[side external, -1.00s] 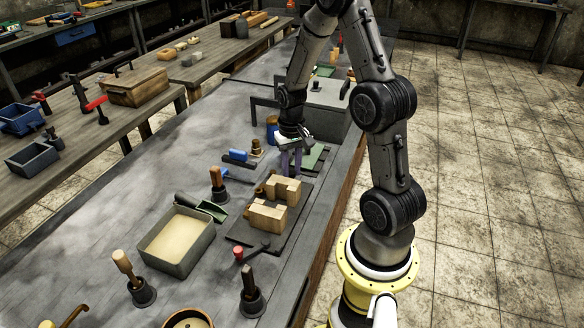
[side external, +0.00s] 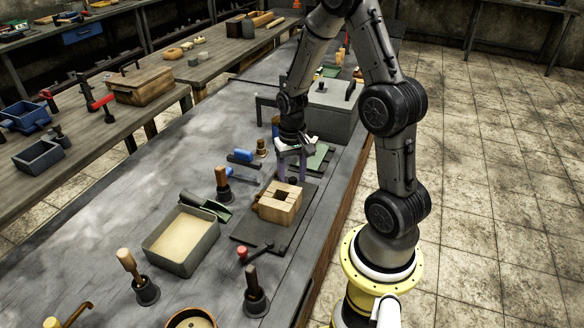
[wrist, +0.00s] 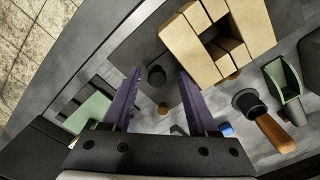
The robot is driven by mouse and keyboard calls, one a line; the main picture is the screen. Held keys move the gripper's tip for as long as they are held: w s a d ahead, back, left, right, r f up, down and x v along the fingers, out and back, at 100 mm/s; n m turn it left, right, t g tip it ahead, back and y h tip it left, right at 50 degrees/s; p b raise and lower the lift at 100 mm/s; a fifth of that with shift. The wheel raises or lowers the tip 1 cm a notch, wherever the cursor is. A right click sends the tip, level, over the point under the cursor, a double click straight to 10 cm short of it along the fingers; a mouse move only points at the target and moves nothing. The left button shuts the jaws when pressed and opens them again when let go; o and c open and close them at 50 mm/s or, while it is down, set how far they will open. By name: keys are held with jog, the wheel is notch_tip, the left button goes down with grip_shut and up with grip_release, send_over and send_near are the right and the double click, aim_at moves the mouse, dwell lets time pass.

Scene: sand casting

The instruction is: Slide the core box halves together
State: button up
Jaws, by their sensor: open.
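The two wooden core box halves (side external: 279,203) stand on a dark plate (side external: 252,229). They sit face to face as one block around a square opening; seam lines show, but I cannot tell whether they are fully shut. In the wrist view the core box halves (wrist: 220,42) are at the upper right, beyond my fingertips. My gripper (side external: 292,178) is behind the block in the side view, with purple fingers pointing down.
A red-knobbed lever (side external: 243,251) lies at the plate's near edge. A sand tray (side external: 181,241), a green scoop (side external: 205,205) and a wooden-handled rammer (side external: 222,184) stand to the left. A blue-handled tool (side external: 242,157) and a large grey box (side external: 330,112) lie behind.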

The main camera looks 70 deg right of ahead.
notch_tip(320, 180, up, 14)
dwell(0.5)
jog(key=shift+f, duration=0.15)
jog(key=s+a+r+n+t, duration=0.2)
jog(key=a+r+n+t, duration=0.15)
jog(key=a+r, duration=0.65)
jog(key=s+a+f+n+t, duration=0.2)
jog(key=s+a+n, duration=0.3)
jog(key=s, duration=0.3)
jog(key=shift+s+a, duration=0.3)
jog(key=shift+a, duration=0.55)
